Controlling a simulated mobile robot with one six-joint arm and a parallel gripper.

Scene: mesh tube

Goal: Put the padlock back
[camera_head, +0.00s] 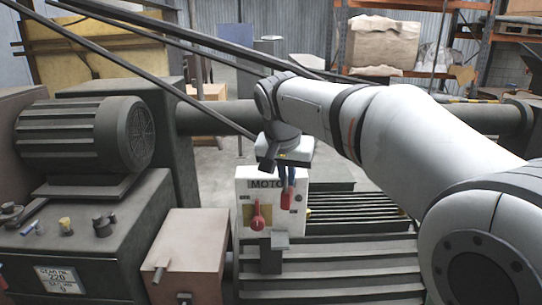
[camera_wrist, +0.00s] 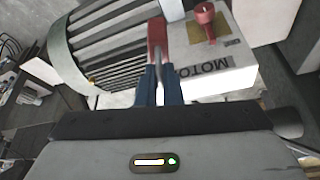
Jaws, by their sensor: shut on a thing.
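A red padlock (camera_head: 287,201) with a grey shackle is in my gripper (camera_head: 287,183). The blue fingers are shut on it, and its red body points away from the wrist; it also shows in the wrist view (camera_wrist: 157,36). In the head view the padlock overlaps the right part of the front of a white switch box (camera_head: 245,193) marked "MOTO…". A red switch handle (camera_head: 258,219) is on the box, left of the padlock; it also shows in the wrist view (camera_wrist: 205,20). I cannot tell whether the padlock touches the box.
A ribbed dark motor (camera_head: 75,137) stands on a cabinet at left. A pinkish box (camera_head: 187,250) is left of the switch box. A ribbed grey housing (camera_head: 345,268) lies in front, with slats behind at right. Dark diagonal bars (camera_head: 160,75) cross above.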

